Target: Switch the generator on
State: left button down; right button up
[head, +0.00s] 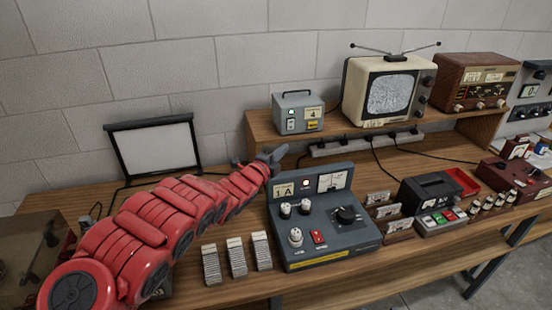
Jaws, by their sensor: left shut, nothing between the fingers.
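A blue-grey console (325,222) with a sloped front stands on the bench and may be the generator; I cannot read a name on it. My left gripper (275,154) is shut and empty, just above and behind the console's upper left corner. My red left arm reaches in from the lower left. I cannot tell whether the gripper touches the console. My right gripper is not in view.
A small grey box (298,113) marked 4, a television (385,90) with a lit screen and a brown radio (475,82) stand on the raised shelf. A power strip (365,142) lies below. Several pale blocks (237,257) stand left of the console. A framed screen (155,147) stands behind my arm.

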pick_arm(q)
jog(key=shift+s+a, duration=0.3)
jog(key=v, duration=0.1)
jog(key=p+v, duration=0.1)
jog(key=p, duration=0.1)
jog(key=shift+s+f, duration=0.25)
jog(key=shift+s, duration=0.2)
